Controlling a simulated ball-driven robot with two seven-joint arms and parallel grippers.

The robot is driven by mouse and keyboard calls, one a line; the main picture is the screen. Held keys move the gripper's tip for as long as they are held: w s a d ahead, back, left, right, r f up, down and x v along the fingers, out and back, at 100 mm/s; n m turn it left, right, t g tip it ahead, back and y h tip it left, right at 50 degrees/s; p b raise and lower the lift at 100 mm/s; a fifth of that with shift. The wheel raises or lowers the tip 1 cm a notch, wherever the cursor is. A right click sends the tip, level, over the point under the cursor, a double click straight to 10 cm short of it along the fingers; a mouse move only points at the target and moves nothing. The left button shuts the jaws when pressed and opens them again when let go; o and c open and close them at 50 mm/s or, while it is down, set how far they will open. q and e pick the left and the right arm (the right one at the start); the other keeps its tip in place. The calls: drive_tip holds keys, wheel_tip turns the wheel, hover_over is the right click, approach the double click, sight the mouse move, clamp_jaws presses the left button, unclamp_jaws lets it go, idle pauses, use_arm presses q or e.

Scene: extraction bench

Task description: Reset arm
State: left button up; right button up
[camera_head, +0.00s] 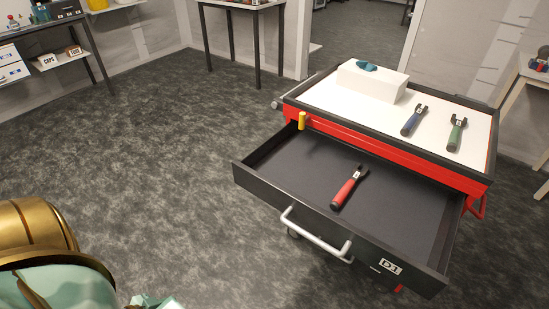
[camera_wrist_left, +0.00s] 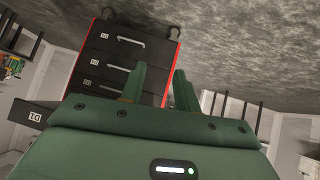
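My left arm (camera_head: 50,265) shows at the lower left of the head view. A small teal part of it peeks in at the bottom edge; the gripper is not clear there. In the left wrist view my left gripper (camera_wrist_left: 159,78) has its two green fingers apart with nothing between them. Beyond them is the red-and-black drawer cabinet (camera_wrist_left: 118,62), seen upside down and at some distance. My right arm and gripper are in neither view.
The cabinet's top drawer (camera_head: 275,195), marked D1, is pulled out and holds a red-handled tool (camera_head: 345,190).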

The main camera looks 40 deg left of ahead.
use_arm(q)
drive_tip(key=s+a+f+m+g+y, duration=0.2)
drive_tip(key=s+a+m+g+y, duration=0.15)
drive_tip(key=s+a, duration=0.4)
drive_tip(key=s+a+f+m+g+y, duration=0.2)
drive_tip(key=s+a+g+y, duration=0.25)
drive_tip(key=a, duration=0.65)
drive_tip(key=s+d+f+h, duration=0.1)
drive_tip(key=d+f+h, duration=0.1)
drive_tip(key=d, duration=1)
drive_tip(key=s+d+f+n+h, duration=0.1)
drive_tip(key=d+f, duration=0.3)
drive_tip(key=d, duration=0.8)
drive_tip(key=s+d+f+n+g+h, duration=0.1)
drive_tip(key=d+f+h, duration=0.2)
drive_tip(key=d, duration=0.9)
drive_tip(key=shift+d, duration=0.35)
drive_tip(key=shift+f+n, duration=0.1)
drive_tip(key=shift+n, duration=0.15)
